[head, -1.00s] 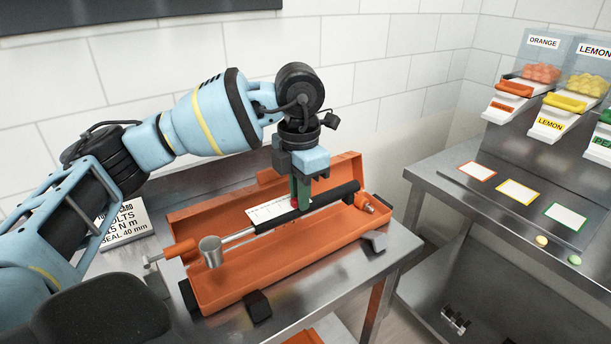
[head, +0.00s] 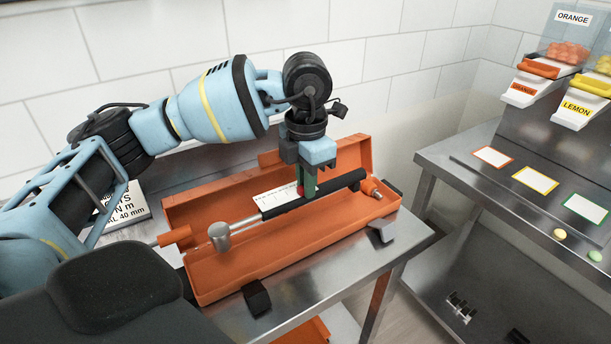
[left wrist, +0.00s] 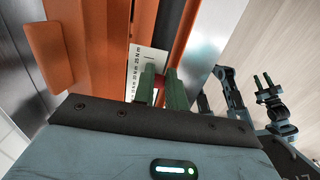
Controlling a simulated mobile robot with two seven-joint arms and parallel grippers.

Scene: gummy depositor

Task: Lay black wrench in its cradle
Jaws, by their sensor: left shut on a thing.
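The black wrench (head: 338,187) has a long dark handle, a silver shaft and a round silver head at its left end. My left gripper (head: 307,190) comes down from above and is shut on its handle. The wrench lies lengthwise over the open orange case (head: 300,256), its head near the case's left end. I cannot tell whether the wrench touches its cradle inside. In the left wrist view the green fingers (left wrist: 160,88) point into the orange case (left wrist: 75,38); the wrench is not clear there. My right gripper does not show in the head view.
A white marked strip (head: 277,198) lies behind the handle. Orange pieces sit at the case's left (head: 175,237) and right ends. A white sign (head: 130,207) stands behind left. A second steel table (head: 455,165) with candy bins stands right, across a gap.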

